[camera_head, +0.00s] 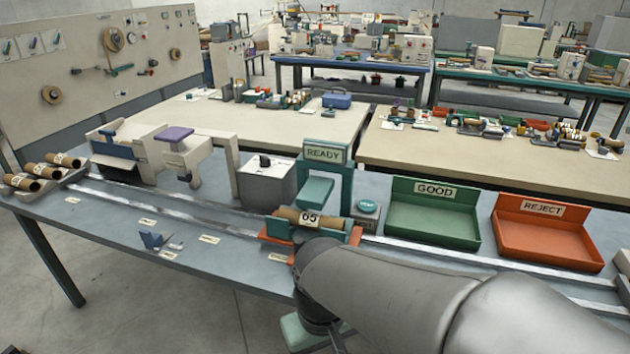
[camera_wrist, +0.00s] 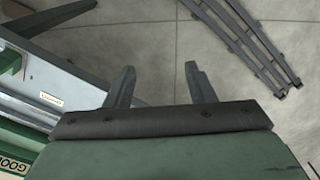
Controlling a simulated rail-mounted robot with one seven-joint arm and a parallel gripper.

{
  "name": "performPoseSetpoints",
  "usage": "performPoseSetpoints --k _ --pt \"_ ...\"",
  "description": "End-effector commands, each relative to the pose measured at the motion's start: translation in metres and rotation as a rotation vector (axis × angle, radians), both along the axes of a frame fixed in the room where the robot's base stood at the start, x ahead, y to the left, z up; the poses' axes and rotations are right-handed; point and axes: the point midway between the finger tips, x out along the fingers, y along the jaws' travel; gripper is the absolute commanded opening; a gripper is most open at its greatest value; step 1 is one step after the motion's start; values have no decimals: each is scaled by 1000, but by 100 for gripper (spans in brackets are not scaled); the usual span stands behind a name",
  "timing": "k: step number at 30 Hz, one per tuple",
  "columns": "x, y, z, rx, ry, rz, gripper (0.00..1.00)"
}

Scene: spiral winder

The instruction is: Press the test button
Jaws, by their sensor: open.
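The test button (camera_head: 368,205) looks like a round teal cap on a small grey box, right of the READY stand (camera_head: 324,153); its lettering is too small to read. A brown tube marked 65 (camera_head: 312,217) lies in an orange and teal cradle (camera_head: 268,231) in front of the stand. My gripper (camera_wrist: 160,70) is open and empty in the wrist view, with bare floor between its fingers. In the head view my arm crosses in front of the cradle, and the green gripper body (camera_head: 303,335) hangs off the table's front edge, well short of the button. The fingertips are mostly hidden there.
A green GOOD tray (camera_head: 432,221) and an orange REJECT tray (camera_head: 546,240) stand right of the button. Metal rails (camera_head: 190,205) run along the table. A grey box (camera_head: 266,182) stands left of the READY stand. Several tubes (camera_head: 44,172) lie far left.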

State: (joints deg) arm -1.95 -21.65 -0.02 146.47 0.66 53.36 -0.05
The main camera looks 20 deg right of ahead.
Motion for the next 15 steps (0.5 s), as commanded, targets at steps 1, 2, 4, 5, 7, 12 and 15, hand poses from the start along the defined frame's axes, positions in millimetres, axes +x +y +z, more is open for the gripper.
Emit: performPoseSetpoints --k 1,2,4,5,7,12,15 --pt "0 0 0 0 0 0 49" --pt "0 0 0 0 0 0 49" --pt "0 0 0 0 0 0 49" --pt "0 0 0 0 0 0 49" --pt "0 0 0 0 0 0 49" --pt "12 -2 1 11 -13 -21 5" --pt "43 -10 4 36 -53 -78 0"
